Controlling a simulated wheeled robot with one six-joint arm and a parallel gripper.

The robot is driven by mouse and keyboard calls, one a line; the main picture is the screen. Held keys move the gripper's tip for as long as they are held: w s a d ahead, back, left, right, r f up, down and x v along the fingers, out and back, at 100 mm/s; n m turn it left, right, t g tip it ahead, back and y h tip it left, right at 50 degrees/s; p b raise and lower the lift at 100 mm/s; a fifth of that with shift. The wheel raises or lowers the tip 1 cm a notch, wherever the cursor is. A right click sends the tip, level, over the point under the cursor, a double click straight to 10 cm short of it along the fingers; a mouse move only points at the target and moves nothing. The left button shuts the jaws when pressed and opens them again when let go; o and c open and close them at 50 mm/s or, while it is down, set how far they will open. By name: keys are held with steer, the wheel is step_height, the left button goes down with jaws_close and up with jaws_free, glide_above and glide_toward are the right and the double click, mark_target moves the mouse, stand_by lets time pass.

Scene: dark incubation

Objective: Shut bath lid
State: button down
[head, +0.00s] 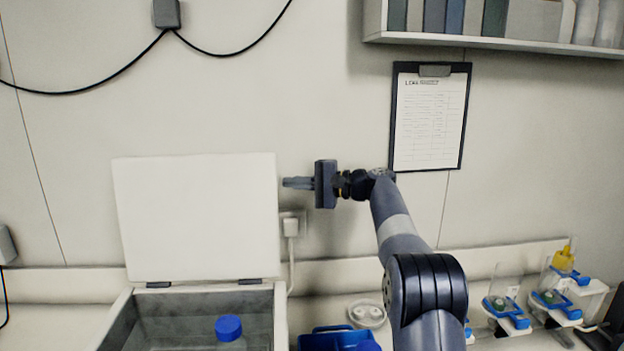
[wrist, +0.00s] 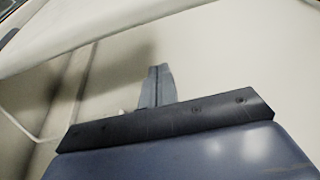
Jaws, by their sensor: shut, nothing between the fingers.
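The bath lid (head: 197,217) is a white panel standing upright, open, on two dark hinges at the back of the bath. The bath (head: 282,318) is an open box at the lower left with water in it, and a blue-capped bottle (head: 229,330) stands inside. My gripper (head: 290,183) is shut and empty. It points left, close beside the upper right edge of the lid; I cannot tell whether it touches. In the wrist view my shut fingers (wrist: 157,84) show in the middle, with a pale panel edge (wrist: 90,38), likely the lid, across the top.
A wall socket with a plug (head: 291,227) is below my gripper. A clipboard (head: 430,118) hangs on the wall to the right, under a shelf (head: 490,43). A blue container (head: 335,340) and a small white dish (head: 367,312) are right of the bath. Blue-based racks (head: 507,313) stand far right.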

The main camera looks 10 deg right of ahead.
steer(key=s+a, duration=0.2)
steer(key=s, duration=0.1)
steer(key=shift+a+r, duration=0.2)
steer(key=shift+a, duration=0.2)
steer(key=shift+s, duration=0.1)
stand_by(0.5)
